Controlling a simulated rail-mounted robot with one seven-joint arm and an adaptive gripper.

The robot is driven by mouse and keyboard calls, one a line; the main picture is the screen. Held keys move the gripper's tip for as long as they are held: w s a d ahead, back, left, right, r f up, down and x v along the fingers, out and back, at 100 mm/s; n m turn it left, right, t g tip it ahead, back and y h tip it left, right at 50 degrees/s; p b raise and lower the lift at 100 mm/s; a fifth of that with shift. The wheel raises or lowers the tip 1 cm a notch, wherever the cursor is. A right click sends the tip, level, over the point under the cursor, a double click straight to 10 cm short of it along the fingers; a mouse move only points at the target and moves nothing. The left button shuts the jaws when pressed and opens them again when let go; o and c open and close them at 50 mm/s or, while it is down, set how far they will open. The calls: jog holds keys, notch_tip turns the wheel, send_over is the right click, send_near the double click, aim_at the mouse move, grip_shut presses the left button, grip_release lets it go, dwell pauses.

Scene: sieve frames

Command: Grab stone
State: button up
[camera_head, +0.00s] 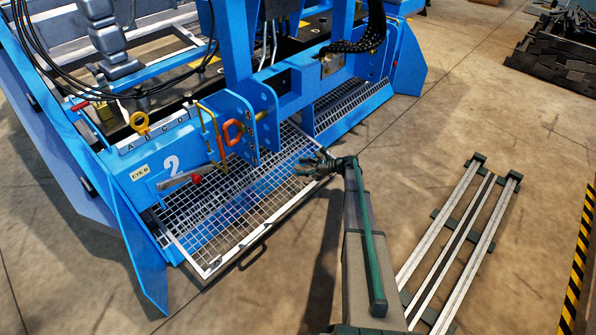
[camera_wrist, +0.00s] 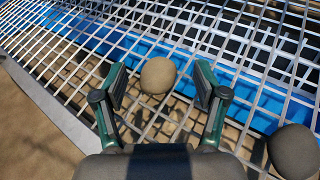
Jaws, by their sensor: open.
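A round tan stone (camera_wrist: 158,75) lies on the metal mesh of the sieve (camera_wrist: 60,50) in the wrist view. My gripper (camera_wrist: 161,82) is open, with one finger on either side of the stone and visible gaps on both sides. A second, darker grey-brown stone (camera_wrist: 293,152) lies at the lower right, outside the right finger. In the head view my gripper (camera_head: 318,164) is at the right edge of the sieve mesh (camera_head: 215,225). I cannot make out the stones clearly there.
A second mesh panel (camera_head: 345,105) is behind. Rails (camera_head: 450,240) lie on the floor at right. Floor near the front is clear.

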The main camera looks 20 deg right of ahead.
jog(key=shift+c, duration=0.2)
jog(key=c, duration=1.2)
jog(key=shift+r, duration=0.1)
